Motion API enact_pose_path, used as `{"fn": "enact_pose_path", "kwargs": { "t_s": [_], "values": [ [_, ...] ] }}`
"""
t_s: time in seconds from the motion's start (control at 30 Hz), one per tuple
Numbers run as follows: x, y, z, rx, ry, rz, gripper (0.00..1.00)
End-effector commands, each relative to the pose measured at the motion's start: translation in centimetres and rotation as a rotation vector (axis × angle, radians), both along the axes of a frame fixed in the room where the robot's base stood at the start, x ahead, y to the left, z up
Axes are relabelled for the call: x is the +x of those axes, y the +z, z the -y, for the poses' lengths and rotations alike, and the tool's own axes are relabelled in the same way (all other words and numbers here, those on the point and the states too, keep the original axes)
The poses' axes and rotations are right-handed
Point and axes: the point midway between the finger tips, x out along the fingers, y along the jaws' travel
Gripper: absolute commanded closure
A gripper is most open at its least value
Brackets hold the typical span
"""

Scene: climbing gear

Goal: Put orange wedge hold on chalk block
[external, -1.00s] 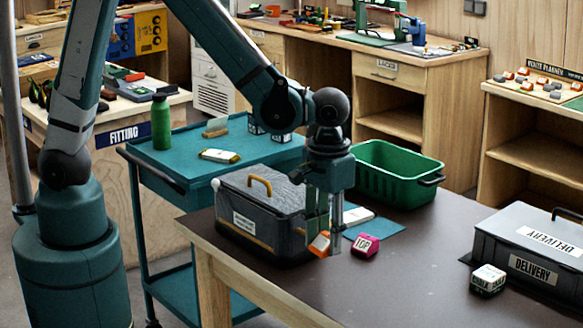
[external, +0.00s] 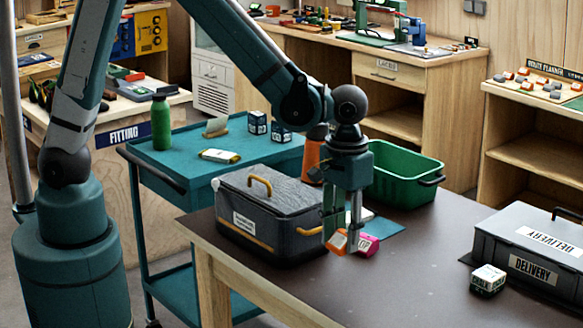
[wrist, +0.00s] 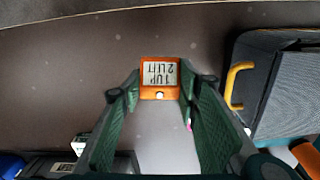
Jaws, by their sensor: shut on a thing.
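The orange wedge hold (external: 337,241) is between the fingers of my gripper (external: 342,226), which is shut on it. In the wrist view my gripper (wrist: 160,85) grips the hold (wrist: 160,78) by its sides, its printed white face showing. The hold looks close over the table, but its exact height is hard to tell. A small white block with green and dark markings (external: 488,279), which looks like the chalk block, sits on the table at the right, apart from my gripper. It shows partly in the wrist view (wrist: 80,143).
A pink hold (external: 369,243) lies just behind and right of the orange one. A grey-lidded box (external: 262,217) stands left of my gripper, a green bin (external: 398,176) behind. A dark delivery case (external: 530,252) stands by the white block. The table's middle (external: 410,275) is clear.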

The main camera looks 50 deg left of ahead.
Motion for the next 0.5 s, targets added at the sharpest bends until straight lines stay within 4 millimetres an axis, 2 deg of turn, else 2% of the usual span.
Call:
{"fn": "enact_pose_path", "kwargs": {
  "t_s": [0.5],
  "values": [
    [9.1, 2.2, 9.2, -0.001, 0.032, 0.001, 0.8]
  ]
}}
